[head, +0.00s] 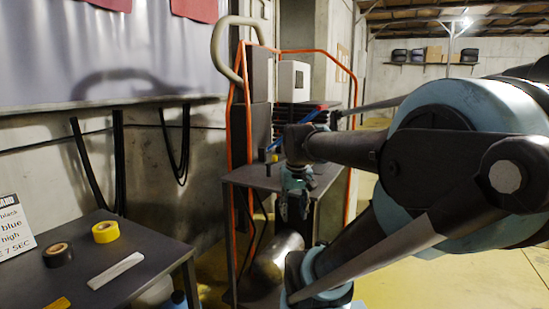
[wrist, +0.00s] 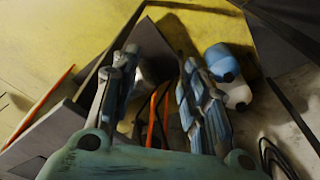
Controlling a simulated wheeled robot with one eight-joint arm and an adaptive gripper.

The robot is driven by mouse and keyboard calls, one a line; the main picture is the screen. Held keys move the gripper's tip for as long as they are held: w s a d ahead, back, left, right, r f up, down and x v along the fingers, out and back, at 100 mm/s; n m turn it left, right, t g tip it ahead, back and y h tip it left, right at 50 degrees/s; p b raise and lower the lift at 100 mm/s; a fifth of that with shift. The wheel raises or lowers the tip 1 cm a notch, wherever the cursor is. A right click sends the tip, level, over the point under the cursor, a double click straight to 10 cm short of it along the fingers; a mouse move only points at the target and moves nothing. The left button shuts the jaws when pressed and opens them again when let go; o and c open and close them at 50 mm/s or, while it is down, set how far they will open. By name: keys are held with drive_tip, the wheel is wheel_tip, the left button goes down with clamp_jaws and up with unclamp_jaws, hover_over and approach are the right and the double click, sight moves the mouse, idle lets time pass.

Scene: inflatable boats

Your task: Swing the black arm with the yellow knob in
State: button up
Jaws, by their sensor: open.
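I cannot make out a black arm with a yellow knob in either view. My gripper (head: 293,210) hangs with its fingers pointing down, in front of the dark table by the orange tube frame. In the wrist view my gripper (wrist: 160,60) has its two jointed fingers apart, with nothing held between them. Beyond the fingers lie a dark panel edge, orange tubes and yellow floor. Much of the right side of the head view is hidden behind my own arm.
An orange tube frame (head: 232,130) with a beige loop handle (head: 222,50) stands behind a dark table (head: 255,178). Blue-and-white rounded things (wrist: 222,62) lie low.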

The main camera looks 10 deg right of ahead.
drive_tip(key=w+r+n, duration=0.1)
drive_tip(key=w+r, duration=1.6)
drive_tip(key=w, duration=0.1)
drive_tip(key=w+r+n+g, duration=0.1)
drive_tip(key=w+r, duration=0.3)
drive_tip(key=w, duration=0.6)
drive_tip(key=w+r+n+g, duration=0.1)
drive_tip(key=w+r, duration=0.3)
drive_tip(key=w, duration=0.5)
wheel_tip(320, 180, down, 17)
drive_tip(key=shift+r, duration=0.1)
clamp_jaws()
